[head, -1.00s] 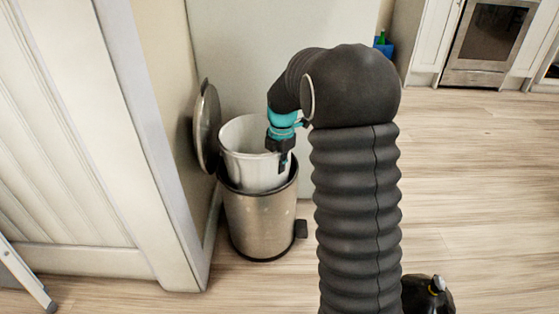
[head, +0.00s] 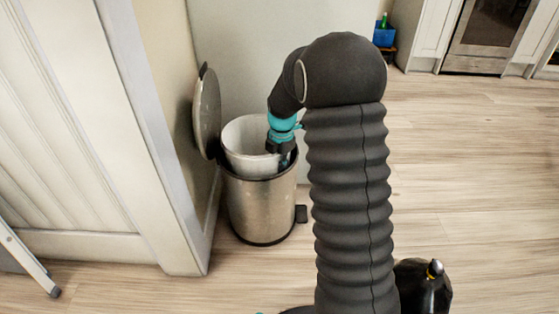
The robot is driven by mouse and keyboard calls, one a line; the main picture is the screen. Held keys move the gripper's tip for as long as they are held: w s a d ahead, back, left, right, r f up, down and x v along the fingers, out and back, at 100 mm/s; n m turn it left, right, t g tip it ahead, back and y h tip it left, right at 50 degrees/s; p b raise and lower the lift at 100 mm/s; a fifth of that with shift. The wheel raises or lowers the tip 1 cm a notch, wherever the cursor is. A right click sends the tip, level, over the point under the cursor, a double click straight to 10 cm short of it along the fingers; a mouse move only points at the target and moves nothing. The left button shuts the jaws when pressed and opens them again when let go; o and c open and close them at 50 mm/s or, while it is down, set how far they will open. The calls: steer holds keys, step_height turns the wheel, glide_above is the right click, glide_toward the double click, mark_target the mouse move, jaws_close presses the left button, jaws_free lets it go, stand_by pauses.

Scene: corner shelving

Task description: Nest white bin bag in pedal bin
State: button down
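The pedal bin (head: 260,212) is a steel cylinder standing upright on the floor with its round lid (head: 206,112) swung up on the left. The white bin bag (head: 242,142) is open-mouthed and stands partly inside the bin, its upper part above the bin's rim and tilted slightly. My gripper (head: 286,158) points down at the right side of the bag's mouth and appears shut on its rim. The fingertips are small and partly hidden. The lower part of the bag is hidden inside the bin.
A white panelled wall end (head: 160,170) stands close on the left of the bin. A pale panel is behind it. A black bottle-like object (head: 424,290) stands at the lower right. A ladder foot (head: 54,291) shows lower left. The floor on the right is clear.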

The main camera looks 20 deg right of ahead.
steer(key=shift+s+f, duration=0.1)
steer(key=shift+f, duration=3.85)
steer(key=c, duration=1.2)
jaws_free()
steer(key=shift+c, duration=0.2)
step_height(320, 180, up, 12)
steer(key=shift+s, duration=0.25)
steer(key=shift+d, duration=0.1)
